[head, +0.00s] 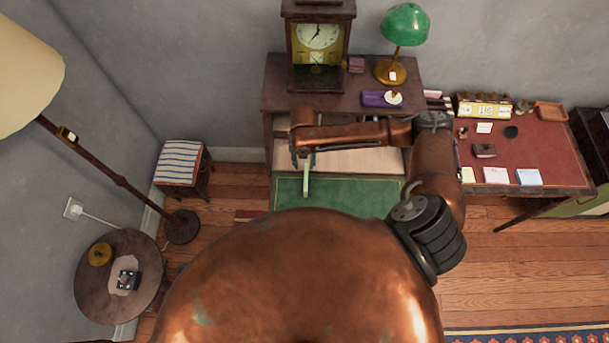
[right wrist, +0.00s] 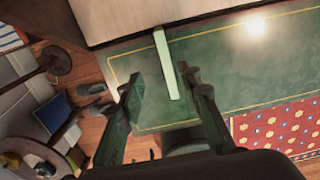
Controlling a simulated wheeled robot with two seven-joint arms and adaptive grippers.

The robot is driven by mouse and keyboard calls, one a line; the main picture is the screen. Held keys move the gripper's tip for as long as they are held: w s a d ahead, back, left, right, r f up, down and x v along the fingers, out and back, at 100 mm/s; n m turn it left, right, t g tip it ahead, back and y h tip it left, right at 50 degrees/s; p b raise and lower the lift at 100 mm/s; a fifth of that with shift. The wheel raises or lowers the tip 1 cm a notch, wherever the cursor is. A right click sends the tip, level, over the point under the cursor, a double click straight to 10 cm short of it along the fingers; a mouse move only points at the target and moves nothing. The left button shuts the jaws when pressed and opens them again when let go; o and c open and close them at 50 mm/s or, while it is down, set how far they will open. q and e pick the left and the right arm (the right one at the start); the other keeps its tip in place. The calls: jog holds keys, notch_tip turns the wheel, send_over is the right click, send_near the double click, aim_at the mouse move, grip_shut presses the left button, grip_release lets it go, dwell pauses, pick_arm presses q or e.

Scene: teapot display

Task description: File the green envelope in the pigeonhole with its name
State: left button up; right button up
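The green envelope (head: 306,180) shows as a narrow pale green strip over the green writing surface (head: 345,195) of the desk. In the right wrist view the envelope (right wrist: 165,62) lies near the pale wooden edge, in the gap ahead of my fingers. My right gripper (head: 304,158) is above the desk's left part; in the right wrist view its two fingers (right wrist: 165,88) are spread apart. The right finger is close to the envelope; I cannot tell whether it touches. My left gripper is not in view. The pigeonholes and their names cannot be made out.
A clock (head: 317,45) and a green lamp (head: 405,25) stand on the desk's upper top (head: 275,90). A red-topped desk (head: 555,165) with papers is at right. A floor lamp (head: 115,185) and round table (head: 90,290) are at left. A patterned rug (right wrist: 280,128) lies below the desk edge.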

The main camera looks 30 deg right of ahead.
aim_at(307, 173)
jog(key=shift+d+f, duration=0.15)
jog(key=shift+f, duration=0.4)
jog(key=shift+d+f, duration=0.15)
jog(key=shift+f, duration=0.35)
jog(key=shift+s+a+f, duration=0.1)
jog(key=shift+s+f, duration=0.05)
jog(key=shift+f, duration=0.55)
jog(key=f, duration=0.3)
jog(key=shift+s+d+f+p, duration=0.2)
jog(key=shift+s+f+p, duration=0.1)
jog(key=shift+p, duration=0.1)
jog(key=shift+f, duration=0.45)
grip_shut()
